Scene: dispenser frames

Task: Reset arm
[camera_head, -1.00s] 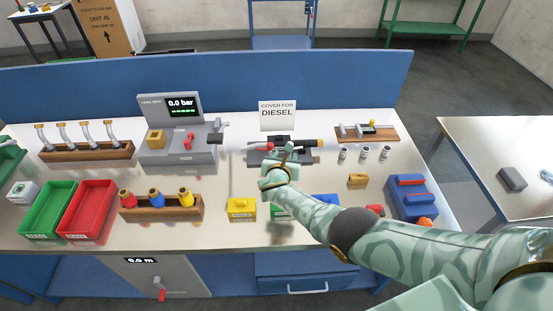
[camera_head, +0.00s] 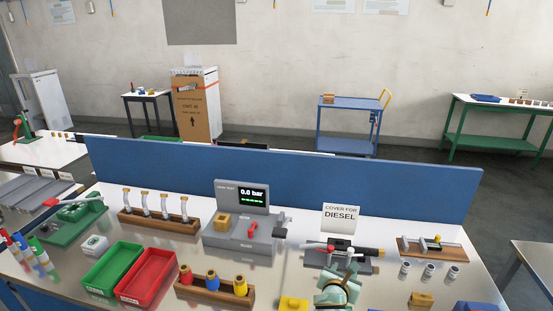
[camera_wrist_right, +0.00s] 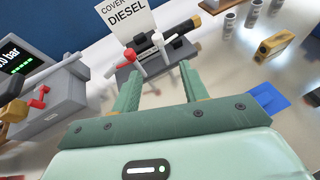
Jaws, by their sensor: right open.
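My right gripper (camera_head: 341,278) shows at the bottom of the head view, just in front of the dark nozzle holder on the bench. Its two fingers stand apart with nothing between them in the right wrist view (camera_wrist_right: 160,88). The dark nozzle (camera_head: 346,250), with a red part and a white lever, lies on its grey base beyond the fingertips. It also shows in the right wrist view (camera_wrist_right: 155,50). I cannot tell from these views whether the fingers touch the base. My left gripper is not in view.
A "COVER FOR DIESEL" sign (camera_head: 341,218) stands behind the nozzle. To the left are a grey leak tester (camera_head: 238,232) reading 0.0 bar, a red tray (camera_head: 146,275) and a green tray (camera_head: 113,268). Several small metal cylinders (camera_head: 429,270) stand at the right. A blue partition (camera_head: 280,180) backs the bench.

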